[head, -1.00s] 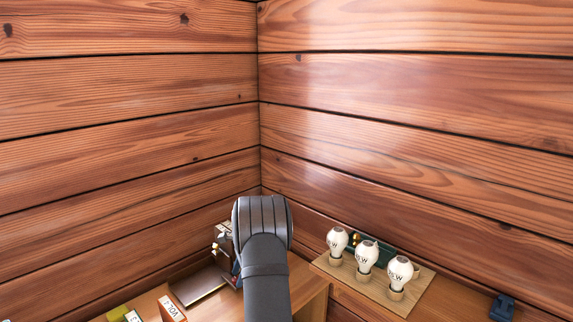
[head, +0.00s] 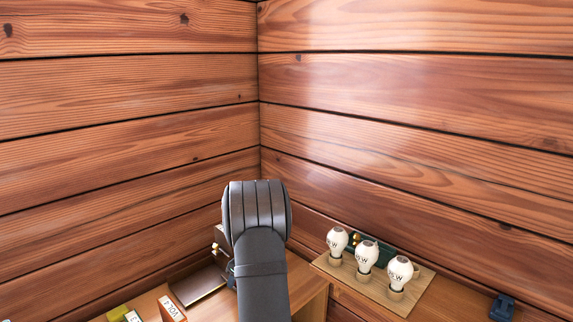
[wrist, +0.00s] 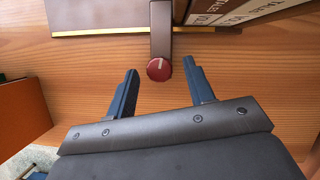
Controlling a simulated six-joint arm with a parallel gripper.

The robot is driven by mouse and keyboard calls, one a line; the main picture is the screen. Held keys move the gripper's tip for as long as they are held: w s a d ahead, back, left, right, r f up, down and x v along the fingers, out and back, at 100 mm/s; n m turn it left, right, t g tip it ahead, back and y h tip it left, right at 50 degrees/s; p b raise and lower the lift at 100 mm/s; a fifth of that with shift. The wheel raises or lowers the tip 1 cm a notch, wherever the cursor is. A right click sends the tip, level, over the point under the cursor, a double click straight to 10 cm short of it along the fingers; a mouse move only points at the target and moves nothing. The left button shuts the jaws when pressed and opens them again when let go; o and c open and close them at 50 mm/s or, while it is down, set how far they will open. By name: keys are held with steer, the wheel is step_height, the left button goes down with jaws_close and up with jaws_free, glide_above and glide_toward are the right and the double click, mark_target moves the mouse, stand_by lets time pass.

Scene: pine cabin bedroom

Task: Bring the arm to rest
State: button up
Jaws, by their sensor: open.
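My gripper (wrist: 160,92) shows in the wrist view with its two blue fingers spread apart and nothing between them. It points at a wooden surface (wrist: 80,75). A red round knob (wrist: 159,69) on a grey bar lies just past the gap between the fingertips; I cannot tell how far below them it is. In the head view my dark arm rises from the bottom middle and bends over, so the gripper is mostly hidden behind it.
Three white bulbs (head: 367,255) stand on a wooden board (head: 415,297) to the right. Books (head: 171,308) stand at lower left, beside a dark flat panel (head: 198,286). Plank walls meet behind. An orange-brown block (wrist: 22,120) is at left in the wrist view.

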steer(key=shift+s+a+m+t+h, duration=0.1)
steer(key=shift+m+t+h, duration=0.2)
steer(key=shift+m, duration=0.75)
steer(key=shift+a+m+t+h, duration=0.1)
steer(key=shift+m+t+h, duration=0.2)
steer(key=shift+m, duration=0.75)
